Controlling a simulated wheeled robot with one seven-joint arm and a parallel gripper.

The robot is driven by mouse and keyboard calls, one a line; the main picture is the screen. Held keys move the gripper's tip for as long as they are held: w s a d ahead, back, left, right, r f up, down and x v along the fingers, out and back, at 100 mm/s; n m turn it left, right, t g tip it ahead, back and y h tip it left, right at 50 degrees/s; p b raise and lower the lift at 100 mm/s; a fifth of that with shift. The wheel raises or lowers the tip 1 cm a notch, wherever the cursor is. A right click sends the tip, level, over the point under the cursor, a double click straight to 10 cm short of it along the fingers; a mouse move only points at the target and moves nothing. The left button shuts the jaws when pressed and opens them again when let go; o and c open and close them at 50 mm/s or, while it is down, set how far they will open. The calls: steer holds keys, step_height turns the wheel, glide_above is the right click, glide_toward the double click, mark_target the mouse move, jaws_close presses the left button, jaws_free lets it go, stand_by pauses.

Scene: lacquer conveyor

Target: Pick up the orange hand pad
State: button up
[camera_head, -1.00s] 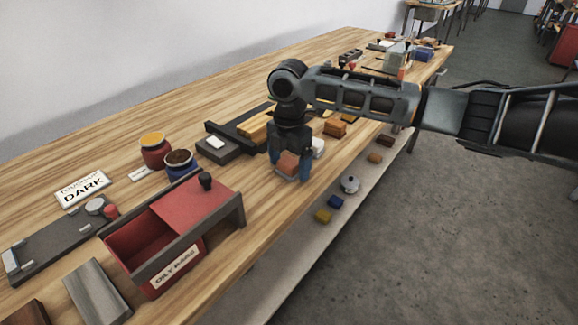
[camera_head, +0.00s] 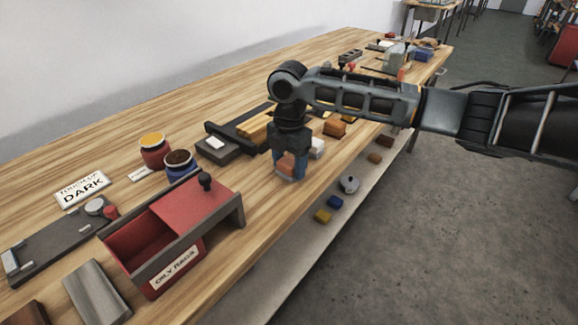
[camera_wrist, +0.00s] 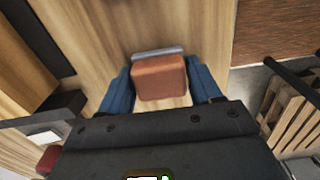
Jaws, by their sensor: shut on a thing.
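The orange hand pad (camera_wrist: 160,78) is a rounded orange-brown block with a grey strip along its far side. It sits between the two blue fingers of my gripper (camera_wrist: 160,92) in the wrist view, and the gripper is shut on it. In the head view, my gripper (camera_head: 291,172) points down near the front edge of the workbench, with the pad (camera_head: 285,169) low between its fingers and partly hidden by them. I cannot tell whether the pad touches the bench top.
A white block (camera_head: 316,148) and an orange block (camera_head: 334,127) lie just behind the gripper. A red open box (camera_head: 203,211) with a black knob stands to the left. Bare wood lies around the gripper.

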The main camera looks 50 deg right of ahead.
mark_target(293, 162)
steer(key=shift+r, duration=0.45)
steer(key=r, duration=0.3)
steer(key=shift+s+d+r+b, duration=0.25)
steer(key=shift+s+r+b, duration=0.05)
steer(key=shift+s, duration=0.1)
steer(key=s+d+r, duration=0.4)
steer(key=s+r, duration=0.2)
steer(key=s, duration=0.4)
steer(key=shift+r+b, duration=0.25)
steer(key=shift+b, duration=0.2)
steer(key=shift+d, duration=0.1)
steer(key=o, duration=0.5)
steer(key=c, duration=0.4)
